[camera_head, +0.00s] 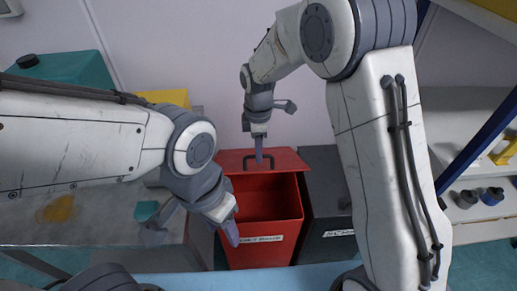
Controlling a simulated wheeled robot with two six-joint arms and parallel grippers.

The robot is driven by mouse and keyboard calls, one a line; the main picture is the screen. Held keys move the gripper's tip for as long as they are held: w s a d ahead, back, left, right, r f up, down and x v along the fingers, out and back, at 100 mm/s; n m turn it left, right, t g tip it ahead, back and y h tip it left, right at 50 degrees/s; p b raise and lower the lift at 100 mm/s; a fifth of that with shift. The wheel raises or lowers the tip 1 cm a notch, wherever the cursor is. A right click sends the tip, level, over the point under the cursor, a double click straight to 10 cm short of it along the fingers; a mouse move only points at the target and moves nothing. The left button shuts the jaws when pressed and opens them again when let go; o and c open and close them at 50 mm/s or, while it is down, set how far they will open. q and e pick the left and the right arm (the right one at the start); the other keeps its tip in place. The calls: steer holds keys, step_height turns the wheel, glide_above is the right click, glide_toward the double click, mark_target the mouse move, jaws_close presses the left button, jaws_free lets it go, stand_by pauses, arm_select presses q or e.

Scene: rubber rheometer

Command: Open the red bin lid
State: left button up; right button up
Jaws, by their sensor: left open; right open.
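The red bin (285,237) stands on the floor at the middle, with a white label on its front. Its red lid (290,158) is up at the back, and the dark red inside of the bin shows below it. A dark handle (249,160) is on the lid. My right gripper (272,130) is open at the lid, with one finger in front of the handle; I cannot tell whether it touches. My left gripper (194,228) is open and empty at the bin's left front, one finger overlapping the bin's left edge in the picture.
A dark grey bin (325,190) with a white label stands close on the right of the red bin. A grey worktable (100,232) with a yellow-brown stain is on the left. A white shelf (470,130) with a blue post is on the right. A pale wall is behind.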

steer(key=shift+f, duration=0.35)
jaws_close()
stand_by(1.2)
